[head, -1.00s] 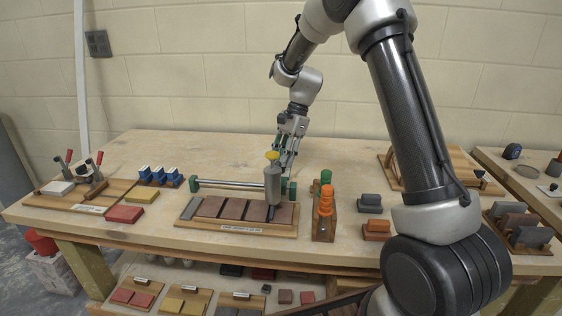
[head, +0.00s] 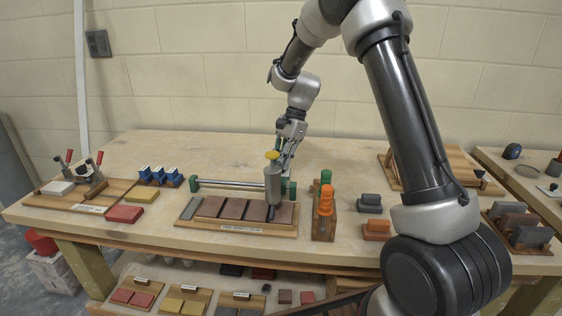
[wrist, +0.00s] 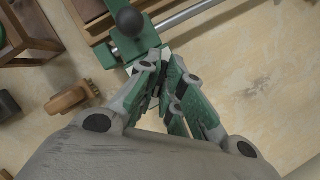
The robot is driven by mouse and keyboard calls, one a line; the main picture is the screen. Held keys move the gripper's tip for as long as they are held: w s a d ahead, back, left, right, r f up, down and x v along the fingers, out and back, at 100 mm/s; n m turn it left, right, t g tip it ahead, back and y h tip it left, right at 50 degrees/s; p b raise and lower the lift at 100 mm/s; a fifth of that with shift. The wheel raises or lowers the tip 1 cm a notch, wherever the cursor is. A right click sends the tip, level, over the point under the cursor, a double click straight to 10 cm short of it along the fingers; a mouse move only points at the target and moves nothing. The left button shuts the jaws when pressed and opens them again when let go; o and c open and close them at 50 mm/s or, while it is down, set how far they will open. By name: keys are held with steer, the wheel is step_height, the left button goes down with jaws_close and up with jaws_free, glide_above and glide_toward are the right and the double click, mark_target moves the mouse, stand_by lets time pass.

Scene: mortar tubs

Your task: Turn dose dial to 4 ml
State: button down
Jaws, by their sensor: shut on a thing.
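A grey cylindrical dispenser (head: 272,186) with a yellow top (head: 272,155) stands upright over the board of dark red slabs. A steel rail (head: 236,183) with green end blocks runs behind the board. My gripper (head: 286,160) points down just behind and right of the dispenser. In the wrist view its green-padded fingers (wrist: 157,80) are close together beside a green block (wrist: 132,48) with a black ball knob (wrist: 130,20). They are shut on a small part that the fingers mostly hide. I cannot make out the dial's scale or any 4 ml mark.
A wooden stand with orange and green handled items (head: 325,210) is close to the right of the dispenser. Blue pieces (head: 158,174) and clamps are at the left. The bench behind the rail is clear.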

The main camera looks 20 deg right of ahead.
steer(key=n+g, duration=0.1)
steer(key=n, duration=0.3)
steer(key=shift+h, duration=0.4)
steer(key=n+g+h, duration=0.1)
steer(key=n, duration=0.2)
steer(key=shift+w+a+n, duration=0.1)
steer(key=shift+n, duration=0.3)
steer(key=n+h, duration=0.1)
steer(key=n, duration=0.3)
steer(key=shift+g+h, duration=0.3)
steer(key=shift+h, duration=0.1)
steer(key=shift+a+n+h, duration=0.1)
steer(key=shift+n+h, duration=0.6)
steer(key=shift+n, duration=1.4)
steer(key=c, duration=1.6)
jaws_free()
steer(key=shift+o, duration=0.2)
